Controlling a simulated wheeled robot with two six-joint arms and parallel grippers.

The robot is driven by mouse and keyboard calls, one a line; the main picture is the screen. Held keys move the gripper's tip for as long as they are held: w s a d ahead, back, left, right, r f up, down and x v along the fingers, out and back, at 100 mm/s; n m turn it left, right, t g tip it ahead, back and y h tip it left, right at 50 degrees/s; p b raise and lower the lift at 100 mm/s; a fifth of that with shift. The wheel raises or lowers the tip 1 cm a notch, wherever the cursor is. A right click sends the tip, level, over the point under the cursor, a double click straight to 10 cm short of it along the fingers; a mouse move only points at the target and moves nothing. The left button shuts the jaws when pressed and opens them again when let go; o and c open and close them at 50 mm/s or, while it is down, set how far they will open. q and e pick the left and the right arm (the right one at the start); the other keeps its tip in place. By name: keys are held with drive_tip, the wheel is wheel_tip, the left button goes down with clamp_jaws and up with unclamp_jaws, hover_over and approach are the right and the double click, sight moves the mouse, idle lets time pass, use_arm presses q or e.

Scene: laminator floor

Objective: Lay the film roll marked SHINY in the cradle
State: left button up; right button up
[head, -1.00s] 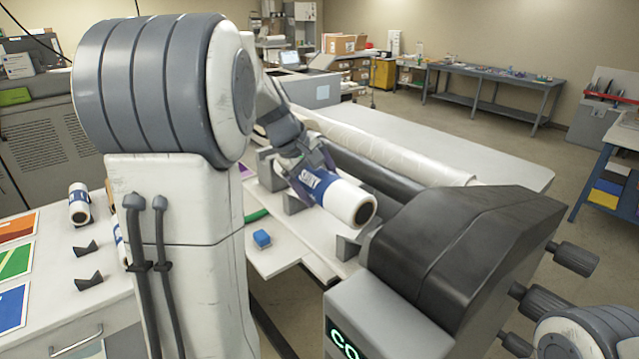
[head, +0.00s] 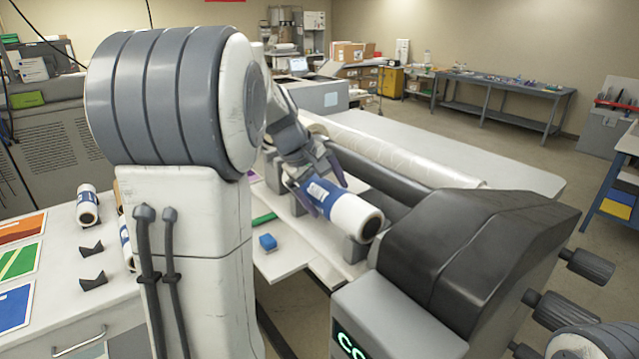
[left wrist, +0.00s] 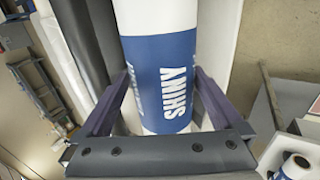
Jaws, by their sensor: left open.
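The SHINY film roll (head: 352,213), white with a blue band, lies along the cradle (head: 355,250), its near end at the near grey notched block. It appears to rest on the blocks, but the contact at its far end is hidden by my gripper. My left gripper (head: 317,187) is open around the roll's blue band. In the left wrist view the band reads SHINY (left wrist: 175,85), and the fingers of my left gripper (left wrist: 157,100) stand on either side of the roll. My right gripper is out of view.
A dark machine housing (head: 470,260) stands right of the roll, with a dark roller (head: 385,180) and a wide film roll (head: 400,150) behind it. A blue block (head: 268,242) lies on the shelf.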

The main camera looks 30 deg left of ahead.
use_arm(q)
drive_tip(key=b+v, duration=0.1)
drive_tip(key=v, duration=0.8)
drive_tip(key=shift+s+r+b, duration=0.2)
drive_tip(key=shift+r+b, duration=0.1)
drive_tip(key=shift+r, duration=0.05)
